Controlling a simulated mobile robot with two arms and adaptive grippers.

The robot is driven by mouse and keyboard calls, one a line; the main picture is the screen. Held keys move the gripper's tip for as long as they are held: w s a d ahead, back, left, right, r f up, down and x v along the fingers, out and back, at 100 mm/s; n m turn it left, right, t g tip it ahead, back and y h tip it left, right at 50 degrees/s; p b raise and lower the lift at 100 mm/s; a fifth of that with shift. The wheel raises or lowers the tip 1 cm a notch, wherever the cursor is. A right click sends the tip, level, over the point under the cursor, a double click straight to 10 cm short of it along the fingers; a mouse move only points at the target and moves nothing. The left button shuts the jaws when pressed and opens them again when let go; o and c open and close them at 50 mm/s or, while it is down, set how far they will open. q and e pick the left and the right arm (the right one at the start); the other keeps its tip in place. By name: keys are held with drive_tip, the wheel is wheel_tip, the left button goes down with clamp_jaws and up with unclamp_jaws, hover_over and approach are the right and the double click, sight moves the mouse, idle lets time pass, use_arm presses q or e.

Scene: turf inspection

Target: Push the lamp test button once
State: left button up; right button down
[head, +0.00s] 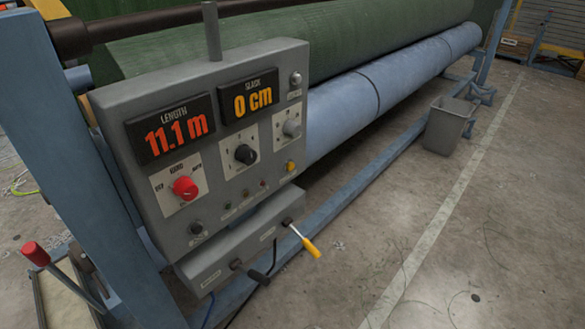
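A grey control panel (115,100) on the machine's near end carries the controls. Its displays read LENGTH 11.1 m (176,130) and SLACK 0 cm (248,98). Below them are a red knob (185,187), a black knob (245,154) and a grey knob (291,128). A yellow-orange button or lamp (290,166) sits at the right edge, and a dark round control (196,228) at the lower left. Small buttons or lamps (245,193) line the lower part. Their labels are too small to read, so I cannot tell which is lamp test. Neither gripper shows.
A box below the panel has a yellow-handled lever (305,240) and a black-handled lever (260,277) sticking out. A red-knobbed lever (36,254) stands at lower left. Green turf and a blue roller (400,75) extend behind. A grey bin (446,125) stands right; the floor there is clear.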

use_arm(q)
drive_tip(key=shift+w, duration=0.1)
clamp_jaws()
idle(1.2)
